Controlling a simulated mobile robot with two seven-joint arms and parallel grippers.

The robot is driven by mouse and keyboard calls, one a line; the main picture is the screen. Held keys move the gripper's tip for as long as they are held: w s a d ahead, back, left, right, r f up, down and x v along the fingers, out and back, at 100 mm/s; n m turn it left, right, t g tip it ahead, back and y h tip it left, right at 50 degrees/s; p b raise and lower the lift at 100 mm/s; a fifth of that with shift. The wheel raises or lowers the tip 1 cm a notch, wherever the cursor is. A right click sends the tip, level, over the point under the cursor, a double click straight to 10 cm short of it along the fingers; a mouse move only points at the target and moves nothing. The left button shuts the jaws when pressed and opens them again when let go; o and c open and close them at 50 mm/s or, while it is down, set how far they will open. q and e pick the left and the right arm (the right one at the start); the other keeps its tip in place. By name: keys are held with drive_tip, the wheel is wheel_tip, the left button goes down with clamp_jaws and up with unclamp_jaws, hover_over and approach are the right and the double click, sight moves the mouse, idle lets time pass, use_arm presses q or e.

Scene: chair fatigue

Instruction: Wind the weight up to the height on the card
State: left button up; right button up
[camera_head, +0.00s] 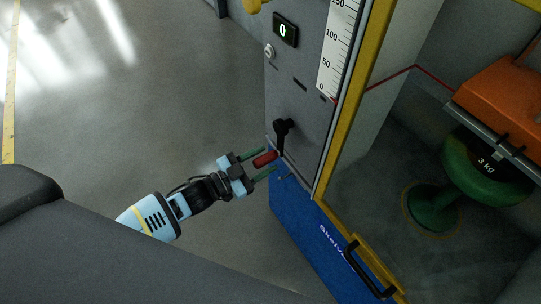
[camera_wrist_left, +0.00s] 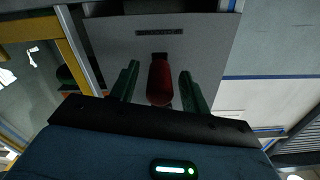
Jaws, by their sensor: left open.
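A black crank (camera_head: 282,128) sits on the grey machine panel, with its red handle (camera_head: 264,159) at the lower end. My left gripper (camera_head: 262,164) is open, its green fingers on either side of the red handle. In the left wrist view the red handle (camera_wrist_left: 160,80) stands between the two fingers, with gaps on both sides. A white scale (camera_head: 336,50) runs up the panel edge, with a red pointer near its bottom. No card can be made out. My right gripper is out of view.
A small display (camera_head: 285,30) reads 0. A yellow frame post (camera_head: 356,95) stands right of the panel. A black bar handle (camera_head: 367,270) is on the lower yellow and blue front. The floor at left is clear.

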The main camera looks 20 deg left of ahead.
use_arm(q)
drive_tip(key=shift+x, duration=1.45)
clamp_jaws()
